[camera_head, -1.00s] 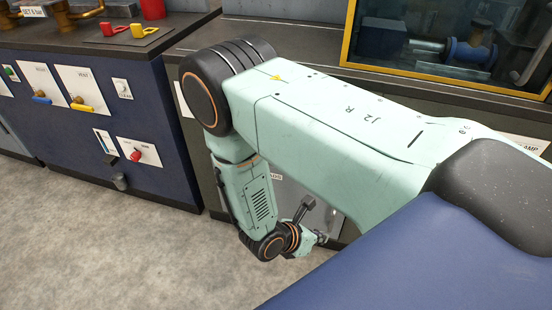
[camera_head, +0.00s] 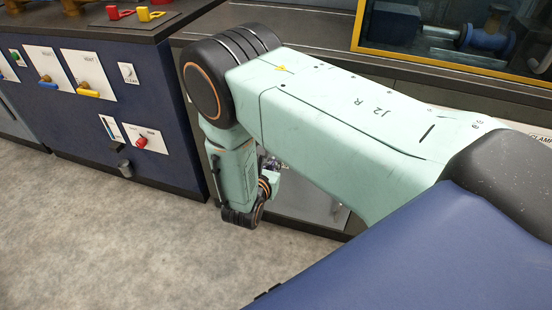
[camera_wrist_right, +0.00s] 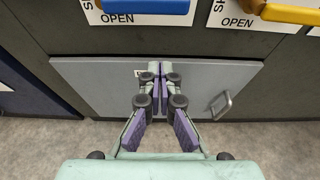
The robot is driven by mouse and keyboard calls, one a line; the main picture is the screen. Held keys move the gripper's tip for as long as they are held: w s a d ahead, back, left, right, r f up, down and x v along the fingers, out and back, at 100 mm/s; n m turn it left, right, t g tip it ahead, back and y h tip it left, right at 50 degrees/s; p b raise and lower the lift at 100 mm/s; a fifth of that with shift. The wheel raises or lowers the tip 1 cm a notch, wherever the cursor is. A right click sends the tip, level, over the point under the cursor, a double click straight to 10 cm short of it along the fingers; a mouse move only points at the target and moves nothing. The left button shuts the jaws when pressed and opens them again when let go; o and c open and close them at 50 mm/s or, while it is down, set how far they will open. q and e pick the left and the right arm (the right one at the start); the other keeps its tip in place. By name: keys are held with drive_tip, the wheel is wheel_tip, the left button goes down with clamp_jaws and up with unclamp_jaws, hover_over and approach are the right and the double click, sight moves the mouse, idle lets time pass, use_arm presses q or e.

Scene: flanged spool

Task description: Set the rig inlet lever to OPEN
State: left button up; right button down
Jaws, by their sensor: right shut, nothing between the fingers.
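In the right wrist view, a blue lever handle (camera_wrist_right: 147,5) lies horizontal at the top edge, on a white plate with OPEN printed below it. A yellow lever handle (camera_wrist_right: 290,13) on a second OPEN plate is at the top right. The plate titles are cut off, so I cannot tell which lever is the inlet. My right gripper (camera_wrist_right: 156,70) is shut and empty, in front of a grey door below the plates, apart from both handles. In the head view my right arm hides these plates and most of that gripper. My left gripper is out of view.
A navy cabinet (camera_head: 75,130) at the left carries similar blue (camera_head: 46,78) and yellow (camera_head: 88,93) levers and a red knob (camera_head: 141,142). The grey door (camera_wrist_right: 90,80) has a metal handle (camera_wrist_right: 221,105). A yellow-framed case (camera_head: 440,58) stands at the back right. Floor at front left is clear.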

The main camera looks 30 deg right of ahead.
drive_tip(key=b+x, duration=0.3)
drive_tip(key=x, duration=0.5)
wheel_tip(320, 180, up, 4)
drive_tip(key=shift+s+f, duration=0.1)
drive_tip(key=shift+s, duration=0.05)
